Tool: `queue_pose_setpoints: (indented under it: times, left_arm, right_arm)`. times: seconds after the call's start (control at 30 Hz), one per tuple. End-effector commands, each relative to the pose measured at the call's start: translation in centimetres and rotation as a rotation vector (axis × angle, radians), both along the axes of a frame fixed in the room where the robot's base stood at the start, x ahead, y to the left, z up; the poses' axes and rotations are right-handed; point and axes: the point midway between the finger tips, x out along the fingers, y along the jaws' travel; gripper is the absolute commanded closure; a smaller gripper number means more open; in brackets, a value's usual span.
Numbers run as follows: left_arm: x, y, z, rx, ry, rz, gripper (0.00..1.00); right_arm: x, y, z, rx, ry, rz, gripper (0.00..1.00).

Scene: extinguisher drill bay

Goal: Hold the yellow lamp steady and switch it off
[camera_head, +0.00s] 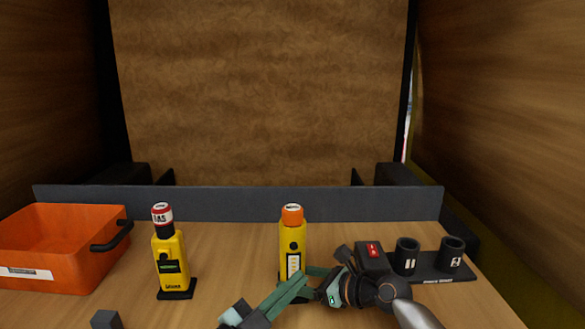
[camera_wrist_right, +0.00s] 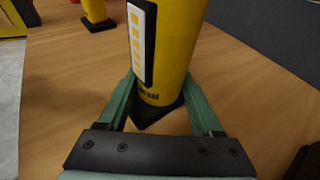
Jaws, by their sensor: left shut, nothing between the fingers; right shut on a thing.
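The yellow lamp (camera_head: 291,240) with an orange top stands upright at the middle of the table. In the right wrist view the lamp (camera_wrist_right: 180,50) shows a pale strip with yellow bars and a dark base. My right gripper (camera_head: 312,282) comes from the right and is shut around the lamp's lower body, with its fingers (camera_wrist_right: 163,105) on either side. My left gripper (camera_head: 300,279) is shut and empty, its tips in front of the lamp's lower part in the head view. I cannot tell whether they touch it. Whether the lamp is lit is unclear.
A yellow gas device (camera_head: 170,262) with a red and white top stands left of the lamp. An orange crate (camera_head: 75,275) is at far left. A dark holder with two cups (camera_head: 407,256) stands at right. A low grey wall (camera_head: 230,202) closes the back.

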Motion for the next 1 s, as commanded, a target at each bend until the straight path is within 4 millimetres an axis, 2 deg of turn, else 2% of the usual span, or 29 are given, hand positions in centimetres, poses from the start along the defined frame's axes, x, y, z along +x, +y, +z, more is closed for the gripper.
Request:
queue_pose_setpoints:
  times: [0.07,0.1,0.37,0.73,0.87,1.0]
  left_arm:
    - [0.0,0.0,0.0,0.0,0.0,0.0,1.0]
    - [0.0,0.0,0.0,0.0,0.0,0.0,1.0]
    - [0.0,0.0,0.0,0.0,-0.001,-0.001,1.0]
    - [0.0,0.0,0.0,0.0,-0.001,-0.001,1.0]
    - [0.0,0.0,0.0,0.0,-0.001,-0.001,1.0]
    - [0.0,0.0,0.0,0.0,-0.001,-0.001,1.0]
  right_arm:
    - [0.0,0.0,-0.1,-0.001,0.001,0.001,0.82]
    - [0.0,0.0,-0.1,-0.001,0.001,0.001,0.3]
    - [0.0,0.0,0.0,-0.001,0.001,0.0,0.01]
    - [-0.3,-0.6,0.2,0.001,-0.001,-0.001,0.0]
    - [-1.3,-2.0,0.6,0.0,0.0,-0.001,0.0]
    - [-2.8,-4.2,1.4,-0.002,-0.001,-0.002,0.0]
